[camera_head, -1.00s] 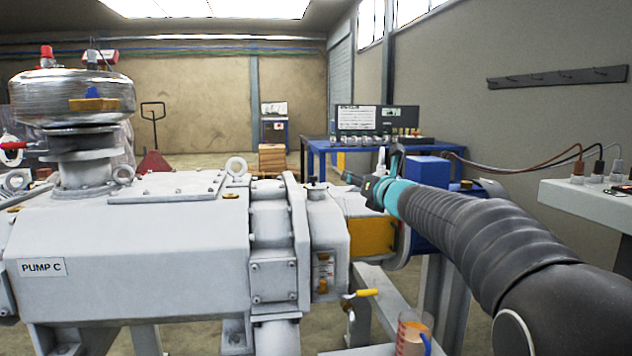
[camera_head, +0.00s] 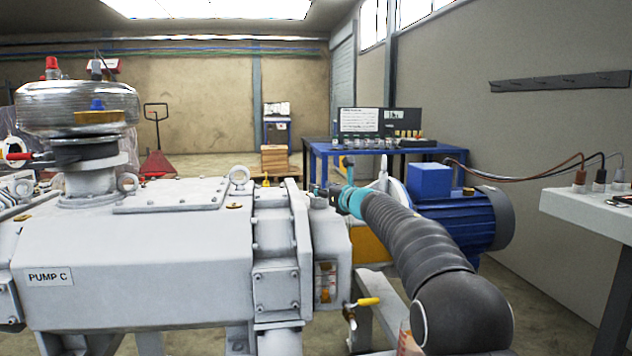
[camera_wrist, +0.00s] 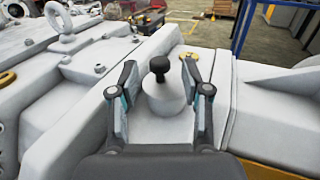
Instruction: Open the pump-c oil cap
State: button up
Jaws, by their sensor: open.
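Pump C (camera_head: 150,270) is a large light-grey machine filling the left of the head view. In the wrist view, a black knob-like cap (camera_wrist: 159,65) stands on a grey cylindrical neck (camera_wrist: 165,98) on the pump's top. My gripper (camera_wrist: 159,72) is open, with one finger on each side of the cap and neck. Gaps show between the fingers and the neck, and nothing is held. In the head view my gripper (camera_head: 328,191) is at the pump's right end, beside the grey neck (camera_head: 318,200). The cap itself is hard to make out there.
A yellow-handled valve (camera_head: 367,302) and a sight glass (camera_head: 326,281) are on the pump's end. A blue motor (camera_head: 460,220) stands behind my arm. A lifting eye (camera_head: 239,174) rises from the pump's top. A blue workbench (camera_head: 375,146) is farther back.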

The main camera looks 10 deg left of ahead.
jog(key=shift+p+x, duration=0.7)
jog(key=shift+x, duration=1.2)
grip_shut()
